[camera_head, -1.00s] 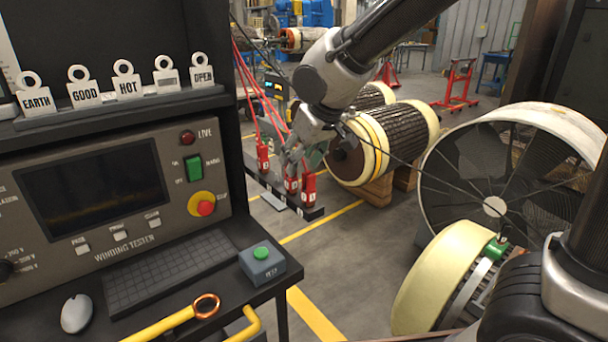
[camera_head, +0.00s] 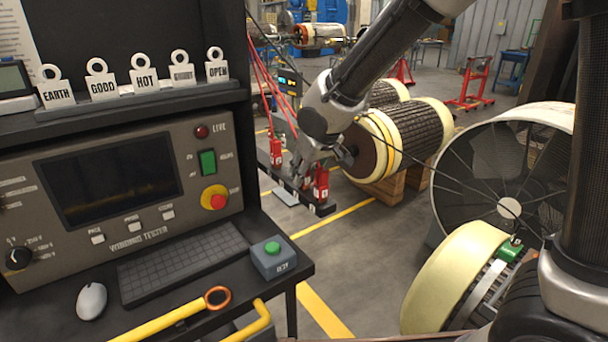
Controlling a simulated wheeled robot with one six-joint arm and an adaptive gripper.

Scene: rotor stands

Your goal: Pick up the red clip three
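Red clips stand on a dark bar (camera_head: 326,209) beyond the tester's right side. One red clip (camera_head: 276,152) is at the bar's left end, and another red clip (camera_head: 321,183) is near its right end with a small pale label below it. My gripper (camera_head: 299,182) points down at the bar between these two, close to the left side of the right-end clip. It covers the middle of the bar, where any further clip is mostly hidden. The fingers are small and dark here, so I cannot tell whether they are open or touching a clip.
Red cables (camera_head: 262,72) run down to the clips. A wound rotor (camera_head: 410,138) rests on wooden blocks just right of my gripper. The winding tester (camera_head: 120,185) and its desk fill the left. A large fan-like ring (camera_head: 500,200) stands right.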

